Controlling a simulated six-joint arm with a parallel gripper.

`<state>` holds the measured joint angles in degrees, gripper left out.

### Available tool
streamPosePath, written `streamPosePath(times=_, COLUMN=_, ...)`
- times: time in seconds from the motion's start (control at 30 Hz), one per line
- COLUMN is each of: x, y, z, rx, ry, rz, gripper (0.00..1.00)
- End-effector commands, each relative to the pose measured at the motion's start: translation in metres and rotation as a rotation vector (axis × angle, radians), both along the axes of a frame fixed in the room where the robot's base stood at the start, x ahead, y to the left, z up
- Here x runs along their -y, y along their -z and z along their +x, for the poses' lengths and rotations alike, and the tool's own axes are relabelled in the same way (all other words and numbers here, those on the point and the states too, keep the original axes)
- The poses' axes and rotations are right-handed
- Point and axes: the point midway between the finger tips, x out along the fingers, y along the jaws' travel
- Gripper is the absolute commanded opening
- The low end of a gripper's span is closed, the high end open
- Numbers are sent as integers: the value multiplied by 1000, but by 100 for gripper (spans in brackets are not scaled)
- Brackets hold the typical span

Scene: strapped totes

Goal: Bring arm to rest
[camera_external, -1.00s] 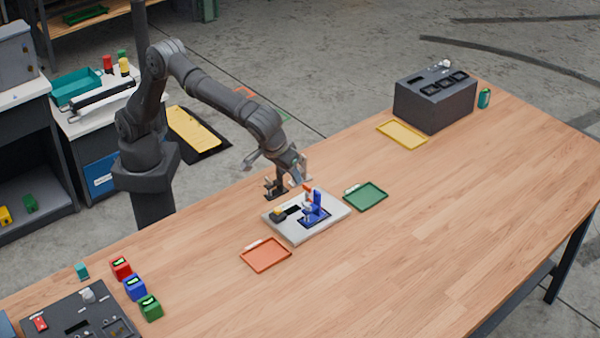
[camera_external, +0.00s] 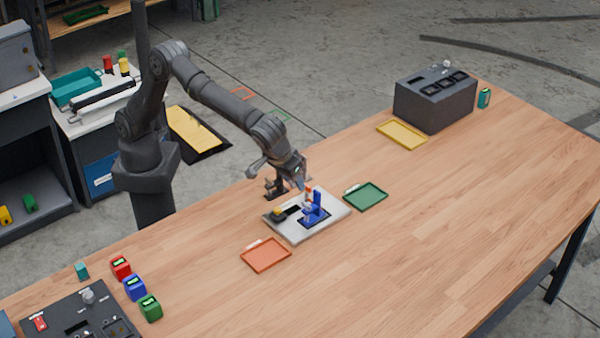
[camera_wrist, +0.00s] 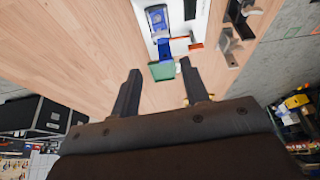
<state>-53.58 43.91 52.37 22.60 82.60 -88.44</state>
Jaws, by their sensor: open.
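My gripper (camera_external: 299,182) is just above the back edge of a light grey plate with a blue fixture (camera_external: 316,211) on it. In the wrist view my gripper's two dark fingers (camera_wrist: 157,92) stand apart with nothing between them. The blue fixture (camera_wrist: 158,22) shows beyond the fingertips in that view, with a green tray (camera_wrist: 162,71) nearer. A small orange-red part and a yellow-black part sit on the plate; the fingers partly hide that area in the external view.
A green tray (camera_external: 366,196), an orange tray (camera_external: 266,255) and a yellow tray (camera_external: 402,135) lie on the wooden table. A dark box (camera_external: 434,98) stands at the back right. Red, blue and green blocks (camera_external: 135,287) stand front left. The right of the table is clear.

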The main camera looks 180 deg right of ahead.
Motion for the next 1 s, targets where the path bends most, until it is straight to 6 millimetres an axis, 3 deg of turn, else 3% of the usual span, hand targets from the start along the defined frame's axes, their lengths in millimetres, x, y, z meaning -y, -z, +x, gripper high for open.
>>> streamPosePath(times=0.3, x=-16, y=60, z=-19, rx=-2, ry=-1, rz=-2, gripper=42)
streamPosePath(times=0.53, x=-25, y=95, z=-30, rx=-1, ry=1, rz=-1, gripper=42)
streamPosePath(times=0.7, x=-29, y=107, z=-34, rx=0, ry=1, rz=1, gripper=42)
streamPosePath(times=1.0, x=-30, y=110, z=-35, rx=0, ry=1, rz=1, gripper=42)
